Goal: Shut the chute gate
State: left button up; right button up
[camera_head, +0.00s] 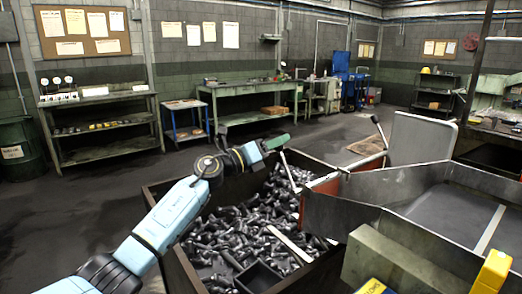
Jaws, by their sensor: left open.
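The metal chute (412,208) is a grey open trough at the right, with its mouth at the edge of the bolt bin. A flat pale-grey panel (421,139) stands upright at the chute's far side and looks like the gate, swung up. A lever with a black knob (376,119) rises just left of the panel. My left gripper (281,142) is over the far part of the bin, left of the lever and clear of it. It is open and appears empty; its fingers are small in the picture. My right gripper is out of view.
A dark bin (172,250) full of loose bolts (235,228) lies below my left arm. A yellow object (492,272) and a greenish block (392,262) are at the lower right. Benches (240,91) line the back wall. The floor (60,220) at left is clear.

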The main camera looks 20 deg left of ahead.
pick_arm(q)
jog(key=v, duration=1.3)
jog(key=shift+p, duration=0.3)
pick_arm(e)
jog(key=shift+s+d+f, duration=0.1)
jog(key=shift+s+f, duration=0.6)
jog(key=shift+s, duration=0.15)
